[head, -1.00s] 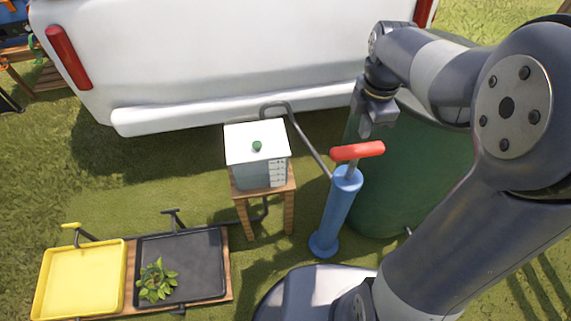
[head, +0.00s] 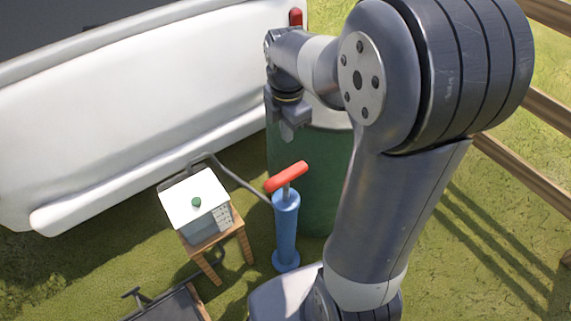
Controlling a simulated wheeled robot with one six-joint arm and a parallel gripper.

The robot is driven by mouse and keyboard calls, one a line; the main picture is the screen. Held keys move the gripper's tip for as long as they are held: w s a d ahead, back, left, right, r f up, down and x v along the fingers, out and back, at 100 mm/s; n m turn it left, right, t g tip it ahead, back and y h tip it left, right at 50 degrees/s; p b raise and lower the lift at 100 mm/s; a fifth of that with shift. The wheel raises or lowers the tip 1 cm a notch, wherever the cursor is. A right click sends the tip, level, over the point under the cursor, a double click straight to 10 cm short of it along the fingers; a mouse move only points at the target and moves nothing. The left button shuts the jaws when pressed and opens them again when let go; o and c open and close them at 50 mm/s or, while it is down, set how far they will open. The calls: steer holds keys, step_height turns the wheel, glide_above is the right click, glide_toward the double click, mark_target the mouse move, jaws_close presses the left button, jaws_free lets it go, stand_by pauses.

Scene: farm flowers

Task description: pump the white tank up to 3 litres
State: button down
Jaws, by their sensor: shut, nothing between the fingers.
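The marks are too small to read. A blue pump (head: 286,228) stands upright on the grass to its right, its red handle (head: 286,177) on a short length of grey rod above the body. A grey hose (head: 235,177) runs between the tank and the pump. My gripper (head: 289,134) is shut and empty, pointing down above and behind the red handle in the picture, apart from it.
A green barrel (head: 315,185) stands right behind the pump. A white vehicle (head: 130,110) fills the back left. A dark tray (head: 170,306) is cut off at the lower edge. A wooden fence (head: 525,170) runs along the right, with open grass before it.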

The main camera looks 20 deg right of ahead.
mark_target(286, 174)
step_height(286, 174, down, 14)
steer(key=shift+f+b, duration=0.1)
steer(key=shift+b, duration=0.5)
step_height(286, 174, down, 9)
steer(key=b, duration=0.6)
steer(key=shift+f+b, duration=0.15)
steer(key=shift+b, duration=0.2)
steer(key=shift+s+f, duration=0.15)
